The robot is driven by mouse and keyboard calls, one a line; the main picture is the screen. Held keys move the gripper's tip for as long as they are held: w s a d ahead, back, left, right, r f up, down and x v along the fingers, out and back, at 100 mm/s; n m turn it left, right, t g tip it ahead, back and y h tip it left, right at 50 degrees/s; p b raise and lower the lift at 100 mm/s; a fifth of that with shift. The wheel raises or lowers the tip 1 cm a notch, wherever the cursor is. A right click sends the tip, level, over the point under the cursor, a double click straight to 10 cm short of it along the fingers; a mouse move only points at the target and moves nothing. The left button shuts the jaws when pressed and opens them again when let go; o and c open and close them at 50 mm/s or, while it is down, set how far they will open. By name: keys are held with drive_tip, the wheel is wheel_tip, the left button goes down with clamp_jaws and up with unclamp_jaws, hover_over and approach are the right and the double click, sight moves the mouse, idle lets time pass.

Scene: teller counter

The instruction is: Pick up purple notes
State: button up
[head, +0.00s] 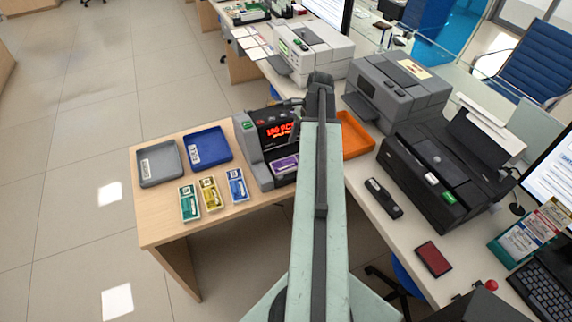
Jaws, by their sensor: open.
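The purple notes (287,166) are a small banded bundle with a pale label. They lie in the front opening of a grey note counting machine (252,155), below its dark panel with red lit text. My arm runs up the middle of the head view, and its dark far joint stands beside and above the machine. The arm covers the machine's right side and may hide part of the bundle's right end. I cannot make out my gripper's fingers; they are hidden behind the arm or out of sight.
Green (189,203), yellow (210,193) and blue (237,185) note bundles lie in a row on the wooden desk (160,220). Behind them stand a grey tray (159,183) and a blue tray (206,162). An orange tray (355,150) and printers (440,180) stand to the right.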

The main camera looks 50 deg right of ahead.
sight(291, 162)
drive_tip(key=b+x, duration=0.7)
drive_tip(key=x, duration=0.1)
drive_tip(key=shift+w, duration=0.15)
drive_tip(key=shift+r, duration=0.2)
drive_tip(key=c, duration=1.4)
drive_tip(key=shift+o, duration=0.2)
wheel_tip(291, 162, up, 10)
drive_tip(key=p, duration=1)
drive_tip(key=shift+p, duration=0.3)
